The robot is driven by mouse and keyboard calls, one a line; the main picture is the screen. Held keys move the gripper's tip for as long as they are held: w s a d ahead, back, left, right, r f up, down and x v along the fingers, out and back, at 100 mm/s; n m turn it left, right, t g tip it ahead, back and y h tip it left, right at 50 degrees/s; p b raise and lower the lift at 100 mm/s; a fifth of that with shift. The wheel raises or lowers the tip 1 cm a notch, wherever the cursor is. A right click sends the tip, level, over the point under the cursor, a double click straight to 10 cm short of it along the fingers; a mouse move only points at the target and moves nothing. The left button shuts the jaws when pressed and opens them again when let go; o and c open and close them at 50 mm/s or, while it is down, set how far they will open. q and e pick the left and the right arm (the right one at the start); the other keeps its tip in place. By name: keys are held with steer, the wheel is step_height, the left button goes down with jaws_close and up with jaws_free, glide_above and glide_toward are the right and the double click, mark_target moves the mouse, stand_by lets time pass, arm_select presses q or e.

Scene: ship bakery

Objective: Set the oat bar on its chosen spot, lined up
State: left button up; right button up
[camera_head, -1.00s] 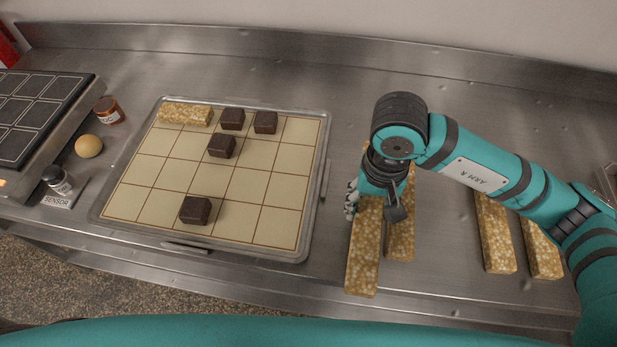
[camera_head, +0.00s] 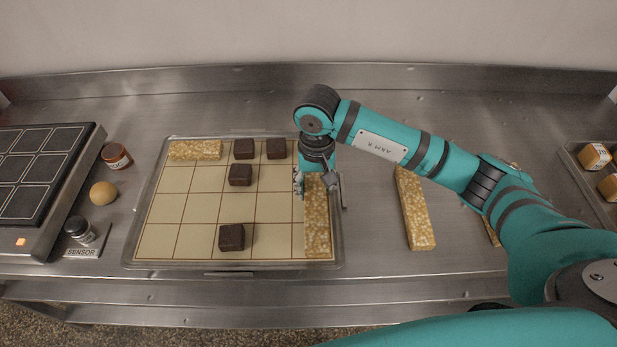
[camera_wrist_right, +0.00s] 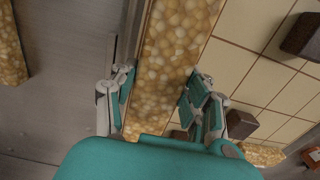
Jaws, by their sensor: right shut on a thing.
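The oat bar (camera_head: 317,222) is long, golden and grainy. My right gripper (camera_head: 317,185) is shut on it; in the right wrist view the bar (camera_wrist_right: 172,60) lies between the two fingers (camera_wrist_right: 158,98). The bar points front to back over the right-hand column of the gridded tray (camera_head: 158,235). I cannot tell whether it touches the tray or hangs just above it. Its far end is hidden by my gripper. My left gripper is not in view.
Dark brown cubes stand on the tray, one at front (camera_head: 232,237) and several farther back. A shorter oat bar (camera_head: 195,150) lies in the far left corner. Another long bar (camera_head: 415,208) lies right of the tray. Small jars and a ball (camera_head: 103,193) stand left.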

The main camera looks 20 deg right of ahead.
mark_target(310, 183)
steer(key=shift+w+a, duration=0.15)
steer(key=shift+w, duration=1.05)
steer(key=shift+w+f, duration=0.1)
steer(key=shift+w, duration=0.15)
steer(key=shift+w+p, duration=0.35)
steer(key=shift+p, duration=0.05)
step_height(310, 183, down, 3)
steer(key=shift+s+r+p, duration=0.1)
steer(key=shift+r+p, duration=0.1)
steer(key=shift+p, duration=0.5)
steer(key=shift+f, duration=0.65)
steer(key=o, duration=0.9)
steer(key=shift+f, duration=0.1)
steer(key=o, duration=0.5)
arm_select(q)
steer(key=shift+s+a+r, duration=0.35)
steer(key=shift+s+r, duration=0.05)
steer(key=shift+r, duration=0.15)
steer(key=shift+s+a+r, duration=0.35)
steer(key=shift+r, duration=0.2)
